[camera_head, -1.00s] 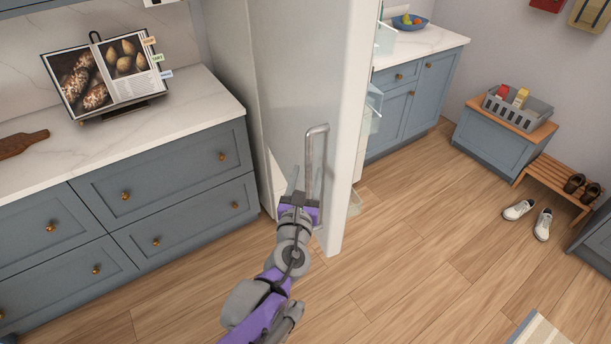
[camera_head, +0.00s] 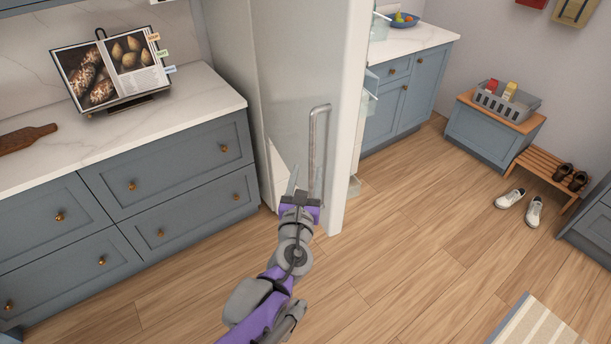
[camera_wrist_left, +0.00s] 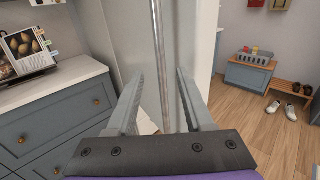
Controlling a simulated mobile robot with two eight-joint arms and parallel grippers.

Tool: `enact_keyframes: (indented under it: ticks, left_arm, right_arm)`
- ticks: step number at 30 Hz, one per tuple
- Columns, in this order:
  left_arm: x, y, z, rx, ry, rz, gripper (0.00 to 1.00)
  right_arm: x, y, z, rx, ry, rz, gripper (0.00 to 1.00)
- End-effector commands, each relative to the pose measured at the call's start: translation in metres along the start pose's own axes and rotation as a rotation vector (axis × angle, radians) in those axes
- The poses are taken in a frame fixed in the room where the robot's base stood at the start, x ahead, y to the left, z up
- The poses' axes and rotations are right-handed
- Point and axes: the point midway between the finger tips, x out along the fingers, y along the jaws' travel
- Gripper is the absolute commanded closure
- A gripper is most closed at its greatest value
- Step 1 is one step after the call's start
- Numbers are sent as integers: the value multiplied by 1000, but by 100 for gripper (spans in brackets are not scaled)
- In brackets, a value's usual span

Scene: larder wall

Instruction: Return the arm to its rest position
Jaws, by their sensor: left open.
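My left arm comes up from the bottom of the head view. Its left gripper (camera_head: 304,186) is open and empty, close to the lower part of the long metal handle (camera_head: 319,150) on the pale fridge door (camera_head: 345,130). In the left wrist view the handle (camera_wrist_left: 162,60) runs upright through the gap seen between the two open fingers (camera_wrist_left: 160,76). The fingers look apart from the handle, though the exact distance is hard to tell. The door stands ajar, with clear inner shelves (camera_head: 371,97) showing past its right edge. My right gripper is not in view.
To the left is a blue drawer unit (camera_head: 165,182) with a marble counter (camera_head: 205,100) and a cookbook on a stand (camera_head: 115,70). To the right are a bench with a grey basket (camera_head: 505,103), white shoes (camera_head: 534,211) and a striped rug (camera_head: 530,325). Open wooden floor (camera_head: 420,230) lies between.

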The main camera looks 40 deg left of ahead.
Motion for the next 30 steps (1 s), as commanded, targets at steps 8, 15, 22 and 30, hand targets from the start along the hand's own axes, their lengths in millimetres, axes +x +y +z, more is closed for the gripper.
enact_keyframes:
  ticks: [8, 15, 22, 30]
  left_arm:
    - [0, 0, 0, 0, 0, 0, 48]
    - [-8, 10, -4, -273, 37, 61, 48]
    - [-41, 31, -45, -1092, 179, 320, 48]
    - [-116, 4, -117, -1970, 403, 837, 48]
  right_arm:
    - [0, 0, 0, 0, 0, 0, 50]
    - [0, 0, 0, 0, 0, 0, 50]
    - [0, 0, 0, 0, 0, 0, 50]
    - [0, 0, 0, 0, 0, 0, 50]
